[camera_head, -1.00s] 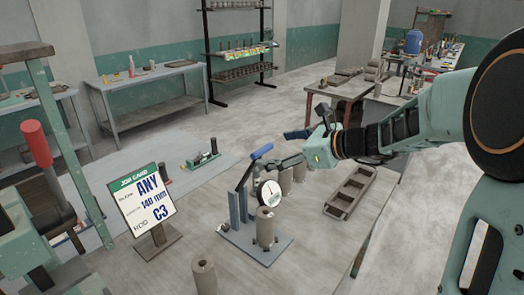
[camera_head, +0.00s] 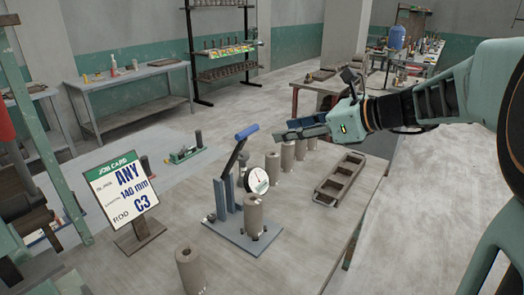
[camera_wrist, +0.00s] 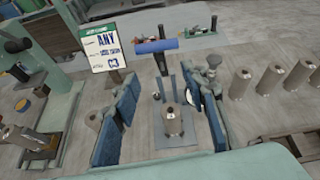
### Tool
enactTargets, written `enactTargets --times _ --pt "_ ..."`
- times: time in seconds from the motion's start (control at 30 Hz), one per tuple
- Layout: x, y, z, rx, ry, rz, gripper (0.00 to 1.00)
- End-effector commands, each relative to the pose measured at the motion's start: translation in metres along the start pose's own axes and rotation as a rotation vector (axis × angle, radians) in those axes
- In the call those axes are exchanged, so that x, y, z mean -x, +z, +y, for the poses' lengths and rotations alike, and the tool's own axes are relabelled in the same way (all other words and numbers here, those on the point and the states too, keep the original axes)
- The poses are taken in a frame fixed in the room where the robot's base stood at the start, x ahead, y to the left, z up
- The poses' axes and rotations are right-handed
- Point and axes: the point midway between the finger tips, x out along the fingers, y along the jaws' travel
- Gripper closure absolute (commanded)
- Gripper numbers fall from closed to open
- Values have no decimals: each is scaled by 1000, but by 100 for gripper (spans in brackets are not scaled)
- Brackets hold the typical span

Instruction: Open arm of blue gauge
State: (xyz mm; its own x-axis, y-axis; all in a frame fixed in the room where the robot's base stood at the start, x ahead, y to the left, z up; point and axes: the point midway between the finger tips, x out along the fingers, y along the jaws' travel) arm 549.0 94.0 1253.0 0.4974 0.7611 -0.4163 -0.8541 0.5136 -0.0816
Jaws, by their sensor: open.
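The blue gauge stands on the bench, its base plate (camera_head: 222,232) flat and its uprights (camera_head: 228,197) at the left. Its lever arm (camera_head: 235,158) slants up and to the right, ending in a blue handle (camera_head: 247,132). The dial (camera_head: 258,181) faces the camera, with a clay cylinder (camera_head: 253,217) upright below it on the plate. My gripper (camera_head: 281,133) is open and empty, to the right of the handle and apart from it. In the wrist view its blue fingers (camera_wrist: 166,118) frame the cylinder, while the handle (camera_wrist: 155,46) shows beyond them.
Several clay cylinders (camera_head: 288,155) stand in a row behind the gauge, and another (camera_head: 189,268) stands in front. A slotted tray (camera_head: 325,189) lies at the right. A job card (camera_head: 122,190) stands at the left. Bare bench shows between gauge and tray.

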Motion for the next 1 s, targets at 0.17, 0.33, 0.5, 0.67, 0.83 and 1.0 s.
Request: enactTargets --times 0.17,0.33,0.5,0.67,0.83,1.0 --pt "24 -20 6 -57 -4 29 82" --pt "37 -21 9 -91 -4 45 100" --pt "23 -20 10 -94 0 47 100" --pt "-9 -22 10 -95 2 47 100" --pt "-46 -24 10 -93 1 47 100" --pt "-72 -12 8 -91 -2 45 100"
